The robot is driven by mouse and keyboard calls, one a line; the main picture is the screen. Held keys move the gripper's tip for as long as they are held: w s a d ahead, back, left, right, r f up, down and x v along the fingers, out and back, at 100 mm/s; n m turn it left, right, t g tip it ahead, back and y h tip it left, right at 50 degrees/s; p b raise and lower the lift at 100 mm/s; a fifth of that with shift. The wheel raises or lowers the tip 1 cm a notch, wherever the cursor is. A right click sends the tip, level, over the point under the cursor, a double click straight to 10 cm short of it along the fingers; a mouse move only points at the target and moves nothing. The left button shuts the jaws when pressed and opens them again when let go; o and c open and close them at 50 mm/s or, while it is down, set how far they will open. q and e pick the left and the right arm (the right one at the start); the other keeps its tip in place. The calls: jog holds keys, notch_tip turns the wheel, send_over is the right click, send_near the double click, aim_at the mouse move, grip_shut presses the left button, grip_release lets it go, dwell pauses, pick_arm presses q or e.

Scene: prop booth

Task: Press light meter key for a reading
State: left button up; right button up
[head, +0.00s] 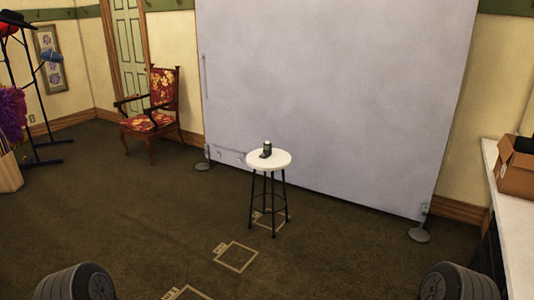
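A small dark device, which looks like the light meter (266,150), stands on the round white top of a stool (282,160) near the middle of the head view. It is too small here to make out its key. Neither of my grippers shows. Only rounded dark parts of my arms show at the bottom left and bottom right corners, well apart from the stool.
A large grey backdrop (330,80) on footed stands is behind the stool. A red floral armchair (152,110) is back left, a coat rack (35,100) far left. A white counter (513,225) with a cardboard box (516,172) runs along the right. Carpet before the stool is clear, with taped marks (236,257).

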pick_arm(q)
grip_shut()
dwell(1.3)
